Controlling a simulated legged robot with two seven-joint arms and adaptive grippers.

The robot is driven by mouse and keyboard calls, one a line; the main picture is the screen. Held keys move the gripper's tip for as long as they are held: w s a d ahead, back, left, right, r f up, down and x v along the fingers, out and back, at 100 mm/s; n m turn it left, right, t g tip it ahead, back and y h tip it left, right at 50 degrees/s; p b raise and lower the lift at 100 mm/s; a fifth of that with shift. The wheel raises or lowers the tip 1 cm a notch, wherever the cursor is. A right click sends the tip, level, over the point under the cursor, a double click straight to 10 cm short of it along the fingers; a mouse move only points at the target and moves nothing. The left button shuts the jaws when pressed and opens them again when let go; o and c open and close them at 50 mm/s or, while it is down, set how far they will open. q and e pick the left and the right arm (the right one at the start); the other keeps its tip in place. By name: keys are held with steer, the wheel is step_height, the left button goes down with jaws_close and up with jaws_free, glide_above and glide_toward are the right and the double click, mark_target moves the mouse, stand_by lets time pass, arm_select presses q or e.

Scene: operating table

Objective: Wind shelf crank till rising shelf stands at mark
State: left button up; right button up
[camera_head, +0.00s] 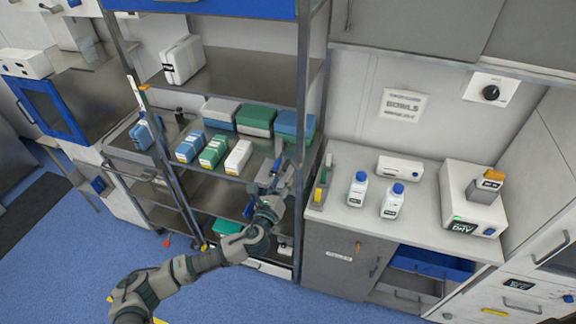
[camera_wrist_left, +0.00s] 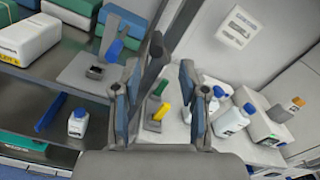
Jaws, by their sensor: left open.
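My left gripper (camera_head: 276,178) is in front of the right side of the metal rack. In the left wrist view its two fingers (camera_wrist_left: 160,92) are spread, with nothing between them. A grey plate with a blue handle (camera_wrist_left: 114,50) sits at the rack's right side, left of the fingers and apart from them; I cannot tell whether it is the crank. The rack has an upper shelf (camera_head: 232,78) and a loaded middle shelf (camera_head: 262,157); I cannot tell which one rises. An orange tag (camera_head: 142,86) on the left front post may be the mark. My right gripper is not in view.
The counter (camera_head: 340,205) right of the rack holds green and yellow levers (camera_head: 321,184), two blue-capped bottles (camera_head: 357,190) and a white device (camera_head: 470,205). Boxes (camera_head: 212,151) stand on the middle shelf.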

mark_target(283, 171)
arm_select(q)
steer(key=x, duration=0.3)
steer(key=a+x, duration=0.1)
steer(key=x, duration=0.2)
steer(key=shift+w+a, duration=0.15)
steer(key=shift+a, duration=0.05)
steer(key=shift+w+d, duration=0.1)
steer(key=shift+w, duration=0.15)
steer(key=shift+w+d, duration=0.15)
steer(key=shift+d, duration=0.55)
steer(key=c, duration=0.7)
steer(key=shift+a, duration=0.2)
jaws_close()
steer(key=shift+w+a, duration=0.1)
steer(key=shift+a, duration=0.05)
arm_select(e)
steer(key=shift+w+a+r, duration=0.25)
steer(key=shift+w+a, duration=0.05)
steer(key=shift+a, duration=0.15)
